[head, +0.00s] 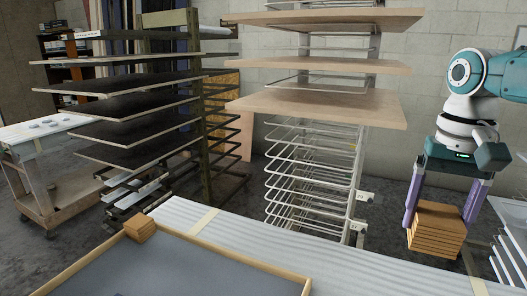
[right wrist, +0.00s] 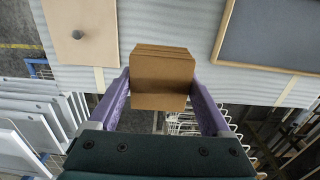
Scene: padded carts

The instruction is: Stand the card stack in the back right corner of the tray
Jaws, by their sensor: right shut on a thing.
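The card stack (head: 436,232) is an orange-brown block of several layers. My right gripper (head: 438,222) is shut on it, with one purple finger on each side. In the right wrist view the stack (right wrist: 162,85) sits between the fingertips. The tray (head: 232,253) has a pale wooden rim and a grey floor, partly cut off at the lower left. It also shows at the upper right of the right wrist view (right wrist: 265,67). My left gripper is not in view.
A small wooden block (head: 140,228) sits at the tray's far left corner. A tan board with a knob (right wrist: 80,20) lies on the padding. Drying racks (head: 315,175) stand behind.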

